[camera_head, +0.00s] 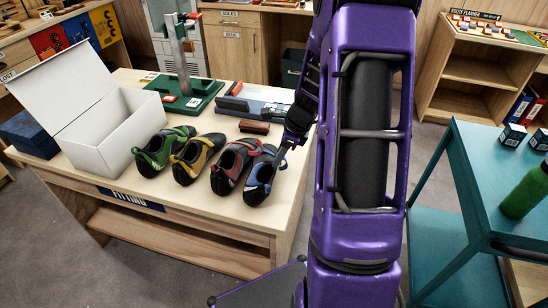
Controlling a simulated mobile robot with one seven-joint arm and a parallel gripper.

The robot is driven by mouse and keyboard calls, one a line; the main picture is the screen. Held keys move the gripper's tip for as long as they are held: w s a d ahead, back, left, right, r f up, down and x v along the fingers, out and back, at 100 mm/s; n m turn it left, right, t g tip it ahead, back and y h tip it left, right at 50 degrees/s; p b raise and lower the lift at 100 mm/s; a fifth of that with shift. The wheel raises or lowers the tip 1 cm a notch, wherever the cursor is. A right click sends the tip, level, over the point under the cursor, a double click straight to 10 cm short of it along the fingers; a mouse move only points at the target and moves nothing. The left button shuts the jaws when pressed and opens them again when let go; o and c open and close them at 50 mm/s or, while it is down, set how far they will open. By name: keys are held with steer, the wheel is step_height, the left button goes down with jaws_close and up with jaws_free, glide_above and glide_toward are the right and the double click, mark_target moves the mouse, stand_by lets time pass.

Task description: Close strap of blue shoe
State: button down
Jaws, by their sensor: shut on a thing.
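The blue shoe (258,186) is the rightmost in a row of climbing shoes on the fitting table (200,208). Its toe points to the front of the table. My gripper (281,160) is down at the blue shoe's upper right side, near its opening. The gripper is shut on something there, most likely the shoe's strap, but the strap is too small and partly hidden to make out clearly. My purple arm hides the area to the right of the shoe.
Red (233,166), yellow (196,158) and green (163,150) shoes stand left of the blue one, the red one close beside it. An open white box (108,128) is at left. Behind are a brown brush-like block (254,127) and a green-based device (186,92).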

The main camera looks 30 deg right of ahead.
stand_by(0.7)
steer(key=c, duration=0.6)
jaws_free()
steer(key=v, duration=1.7)
steer(key=shift+a+r, duration=0.1)
steer(key=shift+r, duration=0.15)
